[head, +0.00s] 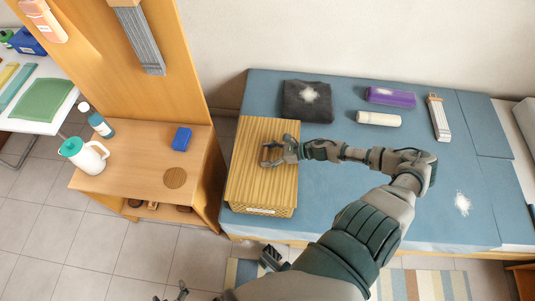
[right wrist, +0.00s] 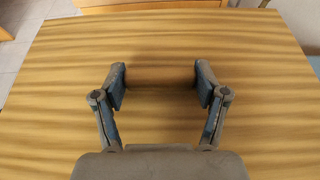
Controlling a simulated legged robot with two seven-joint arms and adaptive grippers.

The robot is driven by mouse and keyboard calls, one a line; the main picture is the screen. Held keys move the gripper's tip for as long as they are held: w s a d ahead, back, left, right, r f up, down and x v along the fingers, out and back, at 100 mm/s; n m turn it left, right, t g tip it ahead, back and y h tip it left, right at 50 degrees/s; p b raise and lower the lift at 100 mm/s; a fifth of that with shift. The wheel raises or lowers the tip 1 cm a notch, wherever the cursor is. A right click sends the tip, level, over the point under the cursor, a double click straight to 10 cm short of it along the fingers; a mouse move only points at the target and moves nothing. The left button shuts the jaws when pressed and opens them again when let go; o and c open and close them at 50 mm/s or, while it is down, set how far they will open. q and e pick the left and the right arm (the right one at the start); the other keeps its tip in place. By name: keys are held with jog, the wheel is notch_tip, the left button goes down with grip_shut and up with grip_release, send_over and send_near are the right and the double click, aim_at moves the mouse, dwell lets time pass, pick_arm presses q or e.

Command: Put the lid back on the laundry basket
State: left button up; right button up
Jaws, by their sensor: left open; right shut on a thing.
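The laundry basket (head: 256,211) has woven-looking sides and stands at the left end of the blue-covered surface. Its striped wooden lid (head: 268,133) lies over its top; I cannot tell whether the lid is fully seated. In the right wrist view, the lid (right wrist: 160,30) fills most of the picture. My right gripper (head: 270,155) is over the middle of the lid. In the right wrist view, my right gripper (right wrist: 160,85) is shut on the lid's raised brown handle (right wrist: 160,76). My left gripper (head: 176,293) is open and empty at the bottom edge, partly cut off.
A wooden shelf unit (head: 140,165) stands left of the basket, with a white jug (head: 85,156), a bottle (head: 98,122) and a blue box (head: 181,139). A purple case (head: 391,97) lies farther right.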

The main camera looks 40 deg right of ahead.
jog(key=shift+s+r+p, duration=0.1)
jog(key=shift+r+p, duration=0.05)
jog(key=shift+p, duration=0.4)
dwell(0.9)
jog(key=shift+s+f+b, duration=0.1)
jog(key=shift+f+b, duration=0.2)
jog(key=shift+f, duration=0.45)
dwell(0.8)
